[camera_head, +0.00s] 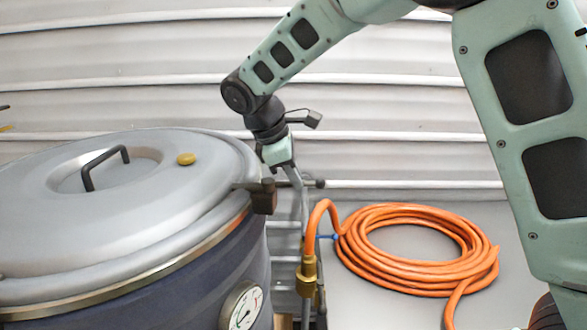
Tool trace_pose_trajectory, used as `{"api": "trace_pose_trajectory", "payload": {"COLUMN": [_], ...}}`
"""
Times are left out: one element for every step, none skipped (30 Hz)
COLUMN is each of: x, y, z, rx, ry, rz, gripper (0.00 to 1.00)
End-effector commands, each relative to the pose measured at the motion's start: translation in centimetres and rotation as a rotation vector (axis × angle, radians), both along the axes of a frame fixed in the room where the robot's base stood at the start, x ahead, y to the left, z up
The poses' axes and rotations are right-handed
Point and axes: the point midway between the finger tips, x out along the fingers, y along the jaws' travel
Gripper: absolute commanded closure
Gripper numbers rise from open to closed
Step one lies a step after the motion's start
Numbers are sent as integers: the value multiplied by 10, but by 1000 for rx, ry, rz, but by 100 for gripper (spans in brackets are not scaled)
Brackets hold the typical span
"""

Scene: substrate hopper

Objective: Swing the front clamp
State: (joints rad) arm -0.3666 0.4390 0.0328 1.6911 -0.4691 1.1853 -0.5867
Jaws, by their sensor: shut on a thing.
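The large round hopper (235,265) stands at the left with its grey domed lid (150,215) on top. A dark brown clamp block (264,196) sits at the right edge of the lid, by the rim. My gripper (294,177) points down just right of and above this block. Its fingers are shut near a short dark bar (315,183) with a knobbed end. The contact itself is small and partly hidden, so how the bar joins the clamp cannot be told.
A dial gauge (243,307) is on the hopper's front. A coiled orange hose (420,240) with a brass fitting (307,276) lies to the right. A corrugated wall (400,110) stands behind.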

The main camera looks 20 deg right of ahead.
Motion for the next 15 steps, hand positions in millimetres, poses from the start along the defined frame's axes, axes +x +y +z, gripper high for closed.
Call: {"api": "trace_pose_trajectory", "payload": {"x": [-1,-2,-4,-4,-5,-6,-6,-7,-8,-8,-8,-9,-9,-9,-10], "y": [0,1,1,2,2,3,3,4,4,4,5,5,5,5,6], "z": [2,2,2,2,2,2,2,2,2,2,2,2,2,1,1], "rx": [-1,-1,-1,-2,-1,-1,0,-1,-1,-1,-1,0,0,0,0], "ry": [-1,0,0,-1,-1,-1,-2,-1,-1,-1,-2,-2,-3,-2,-2], "rz": [-33,-52,-76,-92,-108,-126,-139,-152,-165,-174,-183,-192,-198,-202,-208], "gripper": [100,100,100,100,100,100,100,100,100,100,100,100,100,100,100]}}
